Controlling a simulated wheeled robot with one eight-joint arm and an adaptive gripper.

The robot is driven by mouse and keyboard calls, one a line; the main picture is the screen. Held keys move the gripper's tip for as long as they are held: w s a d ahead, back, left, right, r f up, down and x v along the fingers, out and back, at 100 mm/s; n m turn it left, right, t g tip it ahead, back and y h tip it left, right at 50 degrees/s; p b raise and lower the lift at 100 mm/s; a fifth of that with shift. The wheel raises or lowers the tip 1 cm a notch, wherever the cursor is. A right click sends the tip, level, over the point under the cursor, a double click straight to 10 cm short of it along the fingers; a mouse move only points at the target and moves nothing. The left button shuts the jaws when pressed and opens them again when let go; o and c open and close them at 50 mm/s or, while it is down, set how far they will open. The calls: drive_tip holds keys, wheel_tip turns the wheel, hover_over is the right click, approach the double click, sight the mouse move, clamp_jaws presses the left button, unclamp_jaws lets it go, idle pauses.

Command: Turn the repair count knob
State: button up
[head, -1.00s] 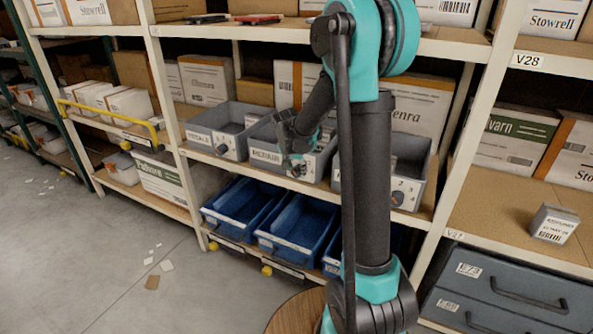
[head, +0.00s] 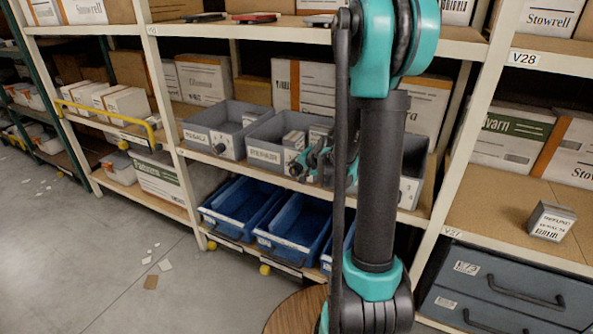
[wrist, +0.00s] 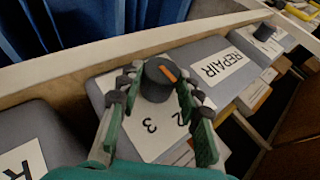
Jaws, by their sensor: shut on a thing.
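The repair count knob (wrist: 154,84) is a dark round knob with an orange pointer mark, on a white number plate (wrist: 152,140) where a 3 and a 2 can be read. It is on the front of the grey bin labelled REPAIR (wrist: 222,67), the middle grey bin (head: 262,154) in the head view. My gripper (wrist: 157,80) is shut on the knob, one finger on each side. In the head view my gripper (head: 308,164) is at the bin's front right, partly hidden by my arm. Other numbers on the plate are hidden by the fingers.
Another grey bin (head: 196,136) with its own knob stands to the left, and a third (head: 412,187) to the right, partly behind my arm. Blue bins (head: 290,244) sit on the shelf below. A white rack upright (head: 447,170) stands to the right.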

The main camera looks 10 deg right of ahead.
idle(0.4)
drive_tip(key=o, duration=1.2)
drive_tip(key=shift+c, duration=0.2)
drive_tip(key=shift+s, duration=0.1)
drive_tip(key=v, duration=1.2)
drive_tip(key=shift+d+f, duration=0.15)
drive_tip(key=shift+f, duration=0.05)
drive_tip(key=s+f+n+g+h, duration=0.1)
drive_tip(key=s+f+n, duration=0.3)
drive_tip(key=s, duration=0.6)
drive_tip(key=s+f+n+g+h, duration=0.2)
drive_tip(key=s+f, duration=0.4)
drive_tip(key=s, duration=0.5)
drive_tip(key=n+g, duration=0.1)
drive_tip(key=n, duration=0.1)
drive_tip(key=shift+s+a+n+g+h, duration=0.15)
drive_tip(key=shift+a+n+g+h, duration=0.15)
drive_tip(key=shift+n, duration=0.1)
